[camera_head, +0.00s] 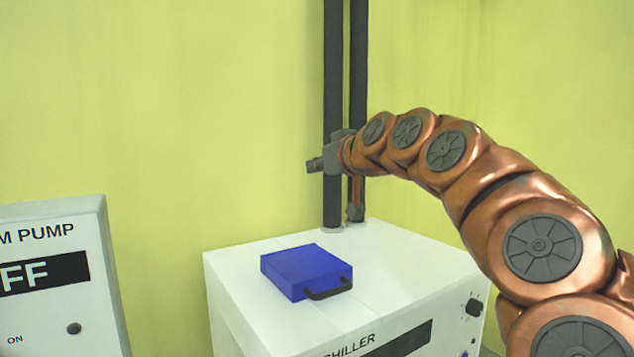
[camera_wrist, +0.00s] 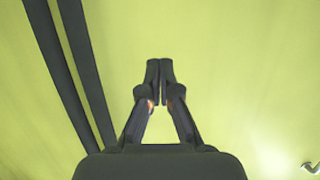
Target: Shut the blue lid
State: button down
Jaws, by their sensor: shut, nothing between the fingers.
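The blue lid (camera_head: 306,268) lies flat on top of the white chiller box in the head view, with a dark handle (camera_head: 328,290) on its front edge. It looks closed down on the box top; no opening shows beneath it. My gripper (camera_head: 314,165) is above and behind the lid, in front of the dark vertical pipes, and touches nothing that I can see. In the wrist view my gripper (camera_wrist: 160,64) has its two fingers together, with nothing between them. The lid is not in the wrist view.
The white chiller (camera_head: 380,262) has a dark knob (camera_head: 473,307) on its front. Two dark vertical pipes (camera_head: 333,110) rise at its back, and also show in the wrist view (camera_wrist: 62,75). A white pump box (camera_head: 95,240) stands at the left. The yellow wall is behind.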

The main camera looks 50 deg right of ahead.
jog(key=shift+r, duration=2.4)
jog(key=w+a+f+n+g+y, duration=0.1)
jog(key=w+a+f+y, duration=0.1)
jog(key=w+a+f, duration=0.4)
jog(key=w+a+f+n+g+y, duration=0.1)
jog(key=a+f+g+y, duration=0.1)
jog(key=a+f, duration=0.45)
jog(key=s+a+f+n+g+y, duration=0.15)
jog(key=a+f+g, duration=0.25)
jog(key=a+f, duration=1)
jog(key=s+a+f+n+g, duration=0.1)
jog(key=s+a+f+g, duration=0.2)
jog(key=s+a+f, duration=0.3)
jog(key=s+a+f+g, duration=0.2)
jog(key=s+a+f, duration=0.2)
jog(key=f, duration=0.4)
jog(key=s+f+g, duration=0.3)
jog(key=s+f, duration=0.1)
jog(key=s, duration=0.3)
jog(key=s+f+g, duration=0.2)
jog(key=s+f, duration=0.2)
jog(key=s, duration=0.4)
jog(key=s+p+v, duration=0.2)
jog(key=p+v, duration=1)
jog(key=s+a+r+p+v, duration=0.1)
jog(key=s+p+v, duration=0.2)
jog(key=p+v, duration=0.8)
jog(key=shift+s+a+r+t+p, duration=0.3)
jog(key=shift+a+r+t+p, duration=0.15)
jog(key=shift+r, duration=0.15)
